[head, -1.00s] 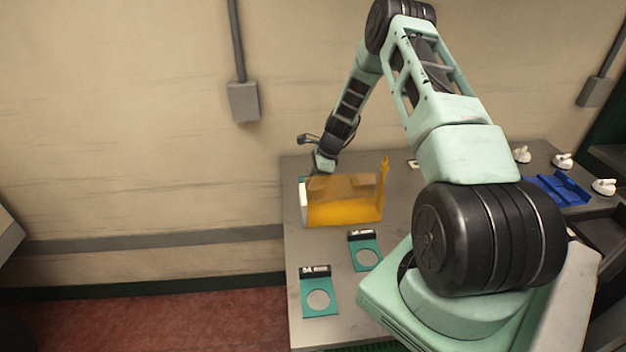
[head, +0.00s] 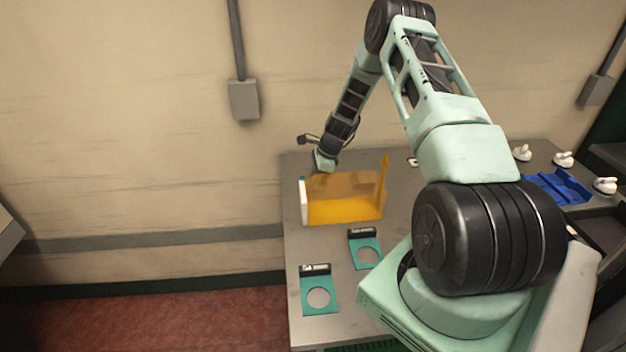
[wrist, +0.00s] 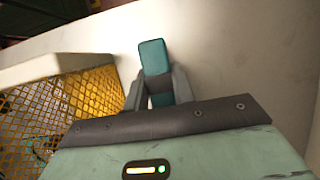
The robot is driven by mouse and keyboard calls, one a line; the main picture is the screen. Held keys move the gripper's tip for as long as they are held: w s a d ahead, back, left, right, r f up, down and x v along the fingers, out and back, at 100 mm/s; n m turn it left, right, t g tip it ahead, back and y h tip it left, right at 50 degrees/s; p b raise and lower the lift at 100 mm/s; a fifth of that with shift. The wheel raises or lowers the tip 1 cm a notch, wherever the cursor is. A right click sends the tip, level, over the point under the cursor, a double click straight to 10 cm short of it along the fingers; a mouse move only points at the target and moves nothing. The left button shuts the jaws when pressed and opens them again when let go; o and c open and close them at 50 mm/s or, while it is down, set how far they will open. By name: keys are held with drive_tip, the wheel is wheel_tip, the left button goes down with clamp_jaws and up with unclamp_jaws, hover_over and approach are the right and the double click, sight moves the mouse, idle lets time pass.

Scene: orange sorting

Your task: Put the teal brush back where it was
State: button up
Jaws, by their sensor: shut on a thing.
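In the wrist view the teal brush (wrist: 154,57) shows as a teal block between the two grey fingers of my gripper (wrist: 156,88), which is shut on it. The rest of the brush is hidden by the fingers and the wrist housing. In the head view my gripper (head: 318,174) is low at the back left of the yellow box (head: 345,210), and its fingertips are partly hidden. A small teal bit (head: 302,178) shows by the box's white end panel (head: 304,205); I cannot tell for certain that it is the brush.
The box's yellow mesh (wrist: 95,90) lies left of the fingers in the wrist view. Two teal plates with round openings, one nearer (head: 318,280) and one farther (head: 364,240), lie on the grey table (head: 340,325). A blue tray (head: 560,186) and white objects (head: 563,159) are at right.

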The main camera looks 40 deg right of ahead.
drive_tip(key=shift+f, duration=0.2)
drive_tip(key=o, duration=1.5)
drive_tip(key=shift+r+p, duration=2.4)
drive_tip(key=shift+r, duration=1.6)
